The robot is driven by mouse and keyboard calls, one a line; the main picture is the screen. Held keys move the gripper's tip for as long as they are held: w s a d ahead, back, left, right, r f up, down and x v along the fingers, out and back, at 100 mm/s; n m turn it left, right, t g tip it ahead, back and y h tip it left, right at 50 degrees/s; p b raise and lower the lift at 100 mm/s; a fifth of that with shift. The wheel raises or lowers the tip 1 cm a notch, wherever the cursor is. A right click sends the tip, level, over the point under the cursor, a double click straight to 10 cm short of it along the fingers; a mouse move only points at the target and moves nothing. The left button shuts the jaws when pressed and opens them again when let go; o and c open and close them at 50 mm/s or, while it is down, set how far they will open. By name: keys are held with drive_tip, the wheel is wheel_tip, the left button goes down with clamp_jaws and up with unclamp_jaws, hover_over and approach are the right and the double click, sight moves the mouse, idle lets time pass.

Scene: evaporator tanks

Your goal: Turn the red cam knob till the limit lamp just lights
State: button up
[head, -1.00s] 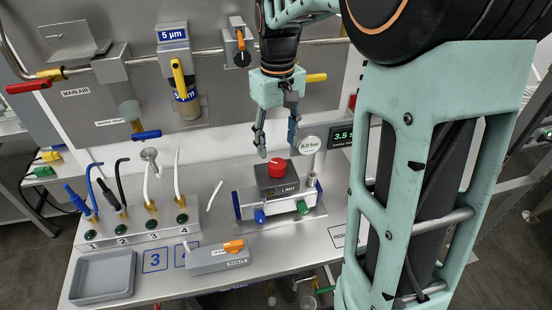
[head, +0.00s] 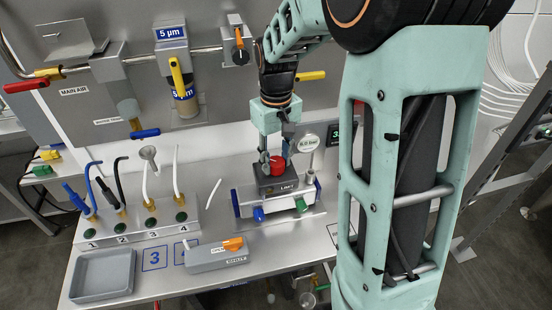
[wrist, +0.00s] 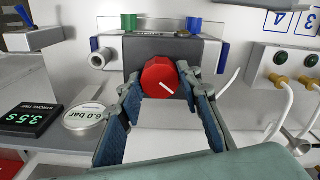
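The red cam knob (head: 274,165) sits on top of a dark grey block (head: 268,187) with a LIMIT label. In the wrist view, the knob (wrist: 160,77) shows a white line on its face, pointing to the lower right. My gripper (head: 275,160) points down over the block. Its two blue-padded fingers are apart, one on each side of the knob. The fingertips are very close to its sides; I cannot tell whether they touch. I see no lit lamp on the block; its labelled face is seen only edge-on in the wrist view.
A round 6.0 bar gauge (wrist: 83,117) and a 3.5 s display (wrist: 27,118) stand beside the block. Blue (head: 258,214) and green (head: 301,204) knobs are on its front.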

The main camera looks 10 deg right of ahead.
sight(275, 161)
drive_tip(key=c, duration=0.5)
drive_tip(key=shift+o, duration=0.2)
drive_tip(key=shift+n, duration=1.2)
drive_tip(key=o, duration=1.2)
drive_tip(key=shift+c, duration=0.2)
wheel_tip(275, 161, up, 12)
drive_tip(key=shift+w+a, duration=0.1)
drive_tip(key=shift+a, duration=0.05)
